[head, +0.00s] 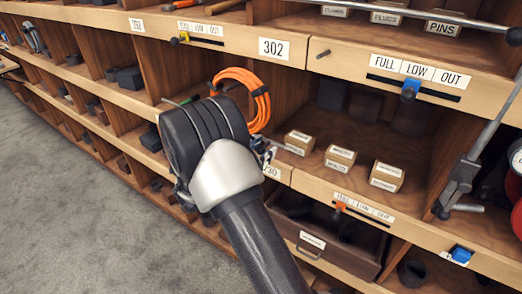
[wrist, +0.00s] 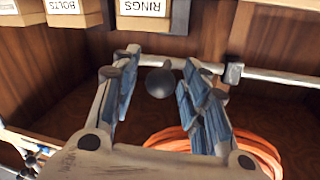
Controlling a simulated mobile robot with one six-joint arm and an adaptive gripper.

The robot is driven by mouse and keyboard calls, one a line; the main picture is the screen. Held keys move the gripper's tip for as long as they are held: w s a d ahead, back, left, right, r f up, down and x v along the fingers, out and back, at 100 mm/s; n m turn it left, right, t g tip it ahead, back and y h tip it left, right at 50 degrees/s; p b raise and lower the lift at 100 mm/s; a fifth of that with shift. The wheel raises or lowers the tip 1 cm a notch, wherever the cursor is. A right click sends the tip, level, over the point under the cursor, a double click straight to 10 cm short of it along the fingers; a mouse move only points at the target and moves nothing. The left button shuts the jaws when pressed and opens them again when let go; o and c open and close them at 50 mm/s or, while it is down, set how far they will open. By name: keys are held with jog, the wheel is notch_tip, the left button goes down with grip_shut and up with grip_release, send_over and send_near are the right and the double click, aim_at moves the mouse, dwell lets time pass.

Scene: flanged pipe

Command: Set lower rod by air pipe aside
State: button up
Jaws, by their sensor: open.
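In the wrist view, a pale metal rod (wrist: 275,75) runs across the shelf opening, just beyond the fingertips of my gripper (wrist: 163,72). A collar-like fitting sits on it right of the fingers. My gripper is open, with blue-grey ribbed pads on both fingers. A dark rounded knob (wrist: 160,83) shows between the fingers; I cannot tell if it belongs to the rod. In the head view, my wrist hides most of the gripper and the rod. Another long rod (head: 420,17) lies across the top shelf, and a grey bar with a clamp (head: 462,183) leans at right.
An orange hose coil (head: 262,100) hangs close beside my wrist; it also shows below the right finger in the wrist view (wrist: 255,150). Small labelled boxes (head: 340,158) stand in the bay to the right. A drawer (head: 325,240) is below. Grey floor (head: 70,200) is clear at left.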

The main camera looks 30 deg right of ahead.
jog(key=shift+a, duration=0.1)
jog(key=s+a, duration=0.2)
jog(key=a, duration=0.9)
jog(key=shift+s+a, duration=0.15)
jog(key=shift+a, duration=0.15)
jog(key=shift+r, duration=0.1)
